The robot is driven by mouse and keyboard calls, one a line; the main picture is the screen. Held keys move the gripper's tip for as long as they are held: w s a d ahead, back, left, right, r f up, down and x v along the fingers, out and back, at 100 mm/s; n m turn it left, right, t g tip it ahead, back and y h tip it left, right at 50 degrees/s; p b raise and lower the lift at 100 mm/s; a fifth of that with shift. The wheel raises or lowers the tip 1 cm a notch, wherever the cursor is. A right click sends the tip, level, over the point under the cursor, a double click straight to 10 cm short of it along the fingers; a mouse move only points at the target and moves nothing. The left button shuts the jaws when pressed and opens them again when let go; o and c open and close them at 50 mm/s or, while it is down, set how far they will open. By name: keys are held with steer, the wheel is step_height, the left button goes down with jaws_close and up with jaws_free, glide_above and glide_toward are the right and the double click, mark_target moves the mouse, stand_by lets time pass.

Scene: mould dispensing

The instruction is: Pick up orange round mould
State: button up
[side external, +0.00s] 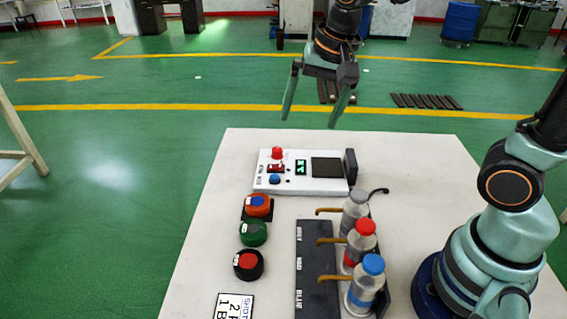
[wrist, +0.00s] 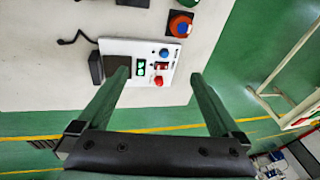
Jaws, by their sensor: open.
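The orange round mould (side external: 258,205) sits on a dark square base on the white table, top of a column of three round moulds. It has a blue centre. In the wrist view the orange mould (wrist: 181,24) is near the top edge, beyond my fingertips. My gripper (side external: 310,122) is open and empty, raised above the far edge of the table, behind the white control box. In the wrist view my gripper (wrist: 159,74) has its two fingers spread wide, with the control box between and beyond them. Nothing is between the fingers at their own height.
A green mould (side external: 253,233) and a black mould with red centre (side external: 248,264) are in front of the orange one. The white control box (side external: 268,184) stands behind it. Three capped bottles (side external: 357,247) stand right, beside a dark labelled strip (side external: 312,281). A printed card (side external: 233,305) lies front left.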

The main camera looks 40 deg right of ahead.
steer(key=w+a+f+m+g, duration=0.2)
steer(key=w+a+f+m, duration=0.2)
steer(key=w+m, duration=0.1)
steer(key=m+g, duration=0.1)
steer(key=m, duration=0.5)
glide_above(255, 199)
steer(key=s+a, duration=0.2)
step_height(255, 199, down, 14)
steer(key=shift+d+r, duration=0.1)
steer(key=shift+d, duration=0.05)
steer(key=shift+w+d+f, duration=0.15)
steer(key=shift+d+f, duration=0.05)
steer(key=shift+f, duration=1.15)
steer(key=shift+w+d+f, duration=0.1)
steer(key=shift+d+f, duration=0.05)
steer(key=shift+f, duration=1.2)
steer(key=c, duration=1.5)
steer(key=shift+o, duration=0.2)
steer(key=shift+r, duration=0.1)
